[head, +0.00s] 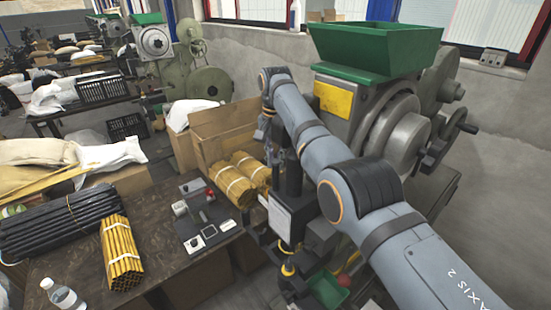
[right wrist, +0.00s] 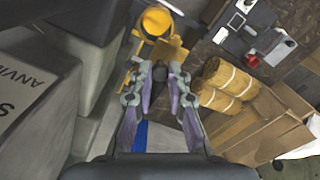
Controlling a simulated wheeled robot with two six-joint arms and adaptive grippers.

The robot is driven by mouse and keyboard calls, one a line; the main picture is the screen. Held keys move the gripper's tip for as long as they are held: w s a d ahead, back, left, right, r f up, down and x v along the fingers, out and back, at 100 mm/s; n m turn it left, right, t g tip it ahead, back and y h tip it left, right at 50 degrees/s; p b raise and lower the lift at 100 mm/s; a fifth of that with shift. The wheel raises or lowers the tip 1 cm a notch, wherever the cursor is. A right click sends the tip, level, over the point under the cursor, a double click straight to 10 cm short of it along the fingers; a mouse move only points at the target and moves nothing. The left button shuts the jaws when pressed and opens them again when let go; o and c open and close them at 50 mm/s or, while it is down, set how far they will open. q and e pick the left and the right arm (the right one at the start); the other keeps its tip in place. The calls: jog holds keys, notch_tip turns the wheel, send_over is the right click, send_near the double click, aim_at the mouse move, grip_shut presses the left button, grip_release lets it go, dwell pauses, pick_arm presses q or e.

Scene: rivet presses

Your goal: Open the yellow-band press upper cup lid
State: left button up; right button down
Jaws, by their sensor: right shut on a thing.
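The press with the yellow plate (head: 333,100) stands right of centre in the head view, a green hopper (head: 375,50) on its top. My right arm crosses in front of it. My right gripper (head: 268,130) is at the upper front of the press, small and partly hidden. In the right wrist view my right gripper (right wrist: 168,70) has its fingers close together around a small dark part, which I take for the upper cup lid's handle. The lid and upper cup are mostly hidden. A yellow-banded part (right wrist: 157,21) shows beyond the fingertips. My left gripper is out of view.
A dark table (head: 70,255) at left bears black rods (head: 55,220), yellow rods (head: 121,255), a bottle (head: 62,296) and a control panel (head: 205,220). A cardboard box (head: 225,130) and yellow bundles (head: 235,178) stand close left of the press.

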jog(key=c, duration=1.3)
grip_release()
